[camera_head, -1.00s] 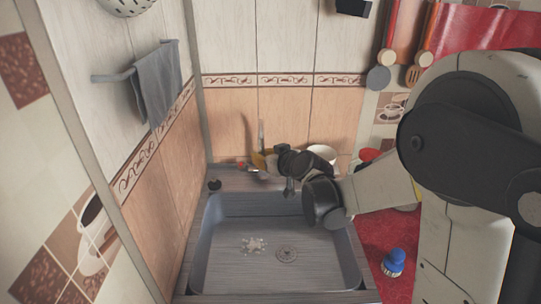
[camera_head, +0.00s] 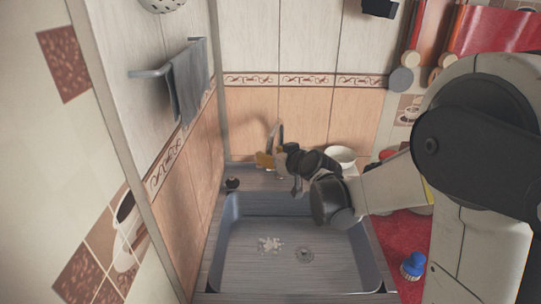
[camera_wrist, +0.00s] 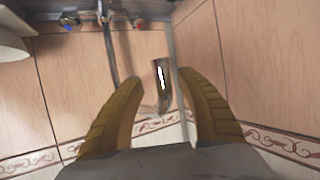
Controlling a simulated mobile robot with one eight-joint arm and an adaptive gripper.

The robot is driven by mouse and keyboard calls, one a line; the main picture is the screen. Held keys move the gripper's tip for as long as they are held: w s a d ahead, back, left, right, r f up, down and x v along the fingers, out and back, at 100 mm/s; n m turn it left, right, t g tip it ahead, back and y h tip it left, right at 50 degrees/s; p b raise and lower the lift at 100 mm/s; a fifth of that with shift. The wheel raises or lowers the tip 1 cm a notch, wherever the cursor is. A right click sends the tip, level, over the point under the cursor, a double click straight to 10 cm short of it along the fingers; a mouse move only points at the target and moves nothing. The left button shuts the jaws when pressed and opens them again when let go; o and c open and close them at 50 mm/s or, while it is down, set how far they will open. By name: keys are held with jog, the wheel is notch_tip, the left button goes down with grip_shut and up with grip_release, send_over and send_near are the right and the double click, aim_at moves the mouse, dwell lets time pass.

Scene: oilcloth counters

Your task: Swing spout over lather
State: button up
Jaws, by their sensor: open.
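The faucet's curved metal spout (camera_head: 281,133) stands behind the sink (camera_head: 228,222), partly hidden by my gripper in the head view. My gripper (camera_head: 265,160) is at the spout, above the sink's back edge. In the wrist view, my gripper's (camera_wrist: 155,78) two yellow fingers are open, and the spout's end (camera_wrist: 161,84) shows between them. The spout's pipe (camera_wrist: 108,45) runs near the left fingertip; I cannot tell whether they touch. The white lather (camera_head: 270,244) lies on the sink floor, left of the drain.
Blue and red faucet knobs (camera_wrist: 69,22) show in the wrist view. A white bowl (camera_head: 341,154) stands behind the sink, right of my gripper. A small dark item (camera_head: 232,183) sits at the back left corner. A blue brush (camera_head: 413,265) is on the red counter.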

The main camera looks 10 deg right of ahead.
jog(key=v, duration=1.2)
jog(key=s+d+f+m+g+h, duration=0.1)
jog(key=s+f+g+h, duration=0.1)
jog(key=s, duration=1)
jog(key=s+d+f+m+g+h, duration=0.1)
jog(key=s+f+m+g+h, duration=0.1)
jog(key=s, duration=1)
jog(key=shift+d+f+g, duration=0.2)
jog(key=shift+f+g, duration=0.35)
jog(key=shift+g, duration=0.45)
dwell(0.5)
